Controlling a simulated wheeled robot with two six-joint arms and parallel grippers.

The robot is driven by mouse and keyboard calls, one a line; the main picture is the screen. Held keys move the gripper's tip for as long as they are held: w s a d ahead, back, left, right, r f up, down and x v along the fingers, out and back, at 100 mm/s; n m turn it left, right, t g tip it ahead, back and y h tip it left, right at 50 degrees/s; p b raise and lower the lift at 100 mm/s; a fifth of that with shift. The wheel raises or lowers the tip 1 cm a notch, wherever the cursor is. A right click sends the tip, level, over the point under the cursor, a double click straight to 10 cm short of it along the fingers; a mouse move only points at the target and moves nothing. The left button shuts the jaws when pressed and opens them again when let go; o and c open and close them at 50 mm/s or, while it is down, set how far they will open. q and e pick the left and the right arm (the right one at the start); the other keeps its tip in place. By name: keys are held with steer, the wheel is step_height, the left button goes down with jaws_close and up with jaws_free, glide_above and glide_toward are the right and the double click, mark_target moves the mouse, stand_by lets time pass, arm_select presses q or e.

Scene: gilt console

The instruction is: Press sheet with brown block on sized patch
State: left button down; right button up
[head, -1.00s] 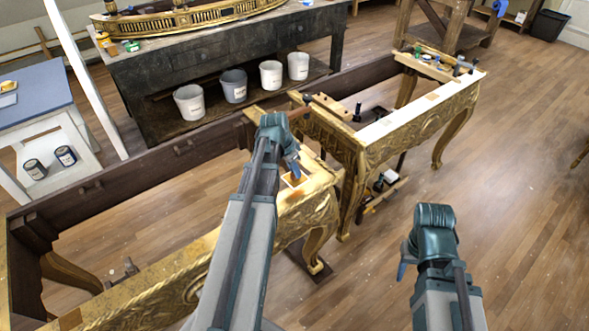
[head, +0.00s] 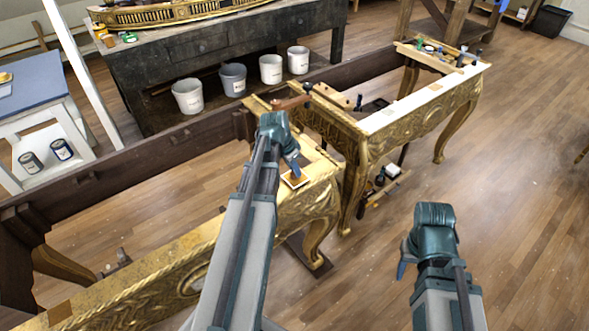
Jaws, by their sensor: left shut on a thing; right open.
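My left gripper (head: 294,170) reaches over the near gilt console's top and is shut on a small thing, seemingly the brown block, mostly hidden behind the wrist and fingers. Right below the fingertips a small pale-edged square with an orange-tan middle (head: 296,181) lies on the console top. It looks like the sheet on the sized patch; I cannot tell whether the block touches it. My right gripper (head: 402,268) is open and empty over the bare floor, right of the console.
The gilt console frame (head: 160,265) runs along the lower left, with a brown square (head: 59,312) on it. A second gilt section (head: 425,105) stands behind, with small bottles and tools on its far end. A dark bench (head: 200,60) and several buckets stand beyond. Floor at right is clear.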

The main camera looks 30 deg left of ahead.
arm_select(q)
steer(key=shift+f+b, duration=0.65)
steer(key=shift+b, duration=0.05)
stand_by(1.6)
steer(key=shift+r, duration=0.15)
step_height(320, 180, up, 7)
steer(key=p, duration=0.7)
